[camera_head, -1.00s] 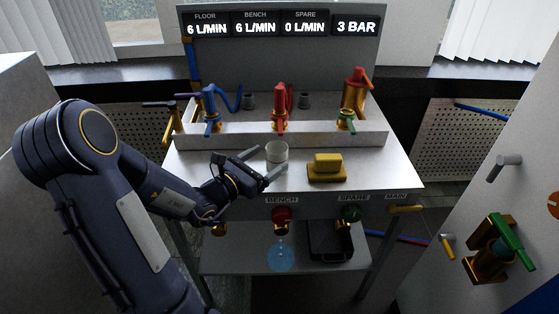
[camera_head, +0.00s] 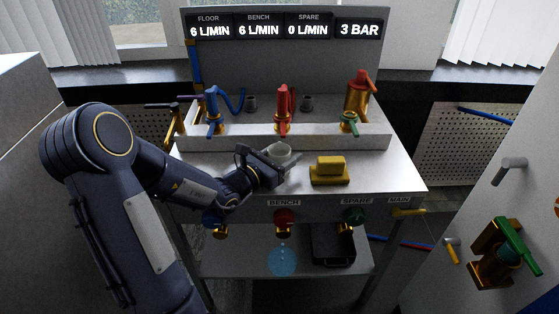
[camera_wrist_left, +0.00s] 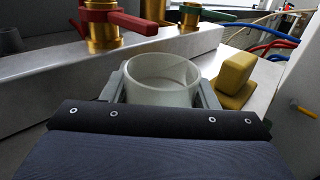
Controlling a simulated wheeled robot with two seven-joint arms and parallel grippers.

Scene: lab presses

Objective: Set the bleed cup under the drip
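The bleed cup (camera_head: 279,153), a pale, open-topped round cup, stands upright on the bench top, left of the yellow block. My left gripper (camera_head: 277,167) reaches in from the left at the cup. In the left wrist view the cup (camera_wrist_left: 163,82) sits between the two spread grey fingers, which lie close along its sides; firm contact cannot be made out. A translucent blue disc (camera_head: 282,261) lies on the lower shelf, below the brass outlet under the red BENCH valve (camera_head: 284,217). My right gripper is not in view.
A yellow block (camera_head: 329,170) stands just right of the cup. A raised ledge (camera_head: 330,138) with blue, red and green valves runs behind it. A black tray (camera_head: 333,246) sits on the lower shelf (camera_head: 235,263), right of the blue disc. The shelf's left part is clear.

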